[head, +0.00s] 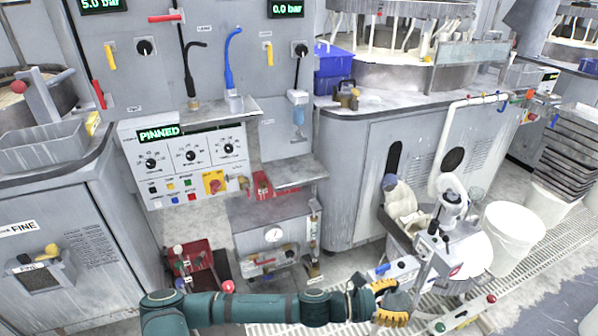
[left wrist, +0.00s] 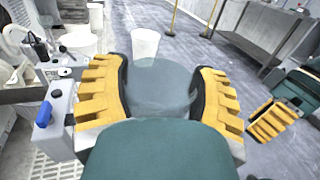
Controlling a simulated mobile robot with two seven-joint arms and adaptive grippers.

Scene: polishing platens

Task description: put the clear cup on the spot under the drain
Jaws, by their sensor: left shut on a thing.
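My left gripper (head: 388,302) is low in the front of the head view. In the left wrist view its yellow fingers (left wrist: 162,95) stand on both sides of a translucent grey cup (left wrist: 160,80) and are shut on it. The cup's rim faces away from the palm; its lower part is hidden by my gripper. In the head view only a small grey part of it (head: 400,300) shows between the fingers. A white pipe (head: 446,150) runs down the cabinet front; I cannot tell whether it is the drain. My right gripper (left wrist: 270,120) shows at the right of the left wrist view.
A white bucket (head: 514,238) stands on the floor right of a round white machine (head: 470,255). A control panel (head: 188,165) is at left. Open floor (left wrist: 205,60) lies beyond the cup.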

